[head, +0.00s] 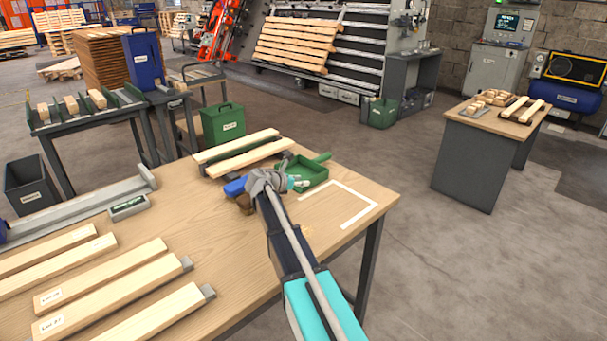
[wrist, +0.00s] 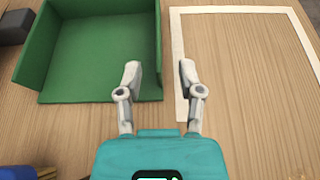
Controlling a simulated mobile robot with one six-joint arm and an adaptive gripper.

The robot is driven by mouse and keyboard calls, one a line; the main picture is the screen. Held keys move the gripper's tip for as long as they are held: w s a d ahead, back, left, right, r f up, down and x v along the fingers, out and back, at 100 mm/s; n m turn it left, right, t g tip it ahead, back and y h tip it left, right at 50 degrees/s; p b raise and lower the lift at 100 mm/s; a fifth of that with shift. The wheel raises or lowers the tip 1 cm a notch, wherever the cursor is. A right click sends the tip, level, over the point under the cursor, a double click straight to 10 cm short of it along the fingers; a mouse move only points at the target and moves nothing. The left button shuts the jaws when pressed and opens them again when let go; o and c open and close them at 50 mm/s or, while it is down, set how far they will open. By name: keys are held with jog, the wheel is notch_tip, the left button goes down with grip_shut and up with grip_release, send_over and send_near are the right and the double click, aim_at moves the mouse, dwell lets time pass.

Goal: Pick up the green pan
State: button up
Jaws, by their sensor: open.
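The green pan (head: 312,178) is a shallow open tray with a raised wall and a stub handle, lying on the wooden table near its far right corner. In the wrist view the pan (wrist: 95,60) fills the upper left, empty inside. My gripper (wrist: 160,70) is open and empty. Its left finger appears over the pan's inside and its right finger outside, with the pan's right wall between them in the picture. I cannot tell how far above the wall the fingertips are. In the head view my gripper (head: 292,183) partly hides the pan's near left side.
A white tape outline (head: 350,190) marks bare table right of the pan. A blue object (head: 236,187) and a brown one lie left of my gripper. Wooden slats on dark supports (head: 240,152) stand behind. Long boards (head: 110,280) cover the front left.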

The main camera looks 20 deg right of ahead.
aim_at(310, 179)
jog(key=shift+b+x, duration=0.8)
jog(key=shift+x, duration=1.75)
jog(key=shift+r, duration=0.2)
grip_shut()
